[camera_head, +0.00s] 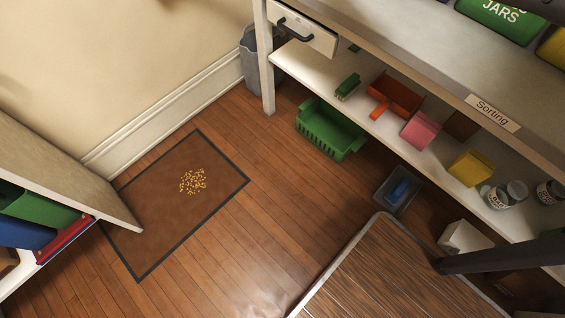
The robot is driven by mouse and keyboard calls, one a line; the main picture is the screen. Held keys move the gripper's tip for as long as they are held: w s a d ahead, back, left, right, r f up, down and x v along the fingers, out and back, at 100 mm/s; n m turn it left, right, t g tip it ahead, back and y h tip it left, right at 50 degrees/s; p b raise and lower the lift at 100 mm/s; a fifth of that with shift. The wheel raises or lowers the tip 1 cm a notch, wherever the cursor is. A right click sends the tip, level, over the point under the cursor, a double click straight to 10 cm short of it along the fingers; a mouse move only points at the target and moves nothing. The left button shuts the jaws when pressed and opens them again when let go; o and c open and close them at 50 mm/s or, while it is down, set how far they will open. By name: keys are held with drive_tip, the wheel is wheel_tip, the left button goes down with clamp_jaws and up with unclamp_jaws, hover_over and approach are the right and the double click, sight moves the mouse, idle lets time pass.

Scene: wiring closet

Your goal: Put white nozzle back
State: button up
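I cannot make out a white nozzle for certain. A white angular object (463,239) sits low under the shelf at the right, partly hidden by a dark bar; I cannot tell what it is. My gripper is not in view.
A workbench with a drawer (303,28) and a "Sorting" label (492,113) runs along the upper right. Its lower shelf holds small bins and jars (508,194). A green crate (330,130), a grey bin (262,62) and a brown mat (170,222) are on the floor. A wood-topped surface (395,275) fills the bottom.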

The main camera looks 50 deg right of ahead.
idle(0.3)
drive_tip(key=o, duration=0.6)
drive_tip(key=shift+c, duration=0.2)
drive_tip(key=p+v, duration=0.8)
drive_tip(key=p, duration=0.4)
idle(0.4)
idle(0.6)
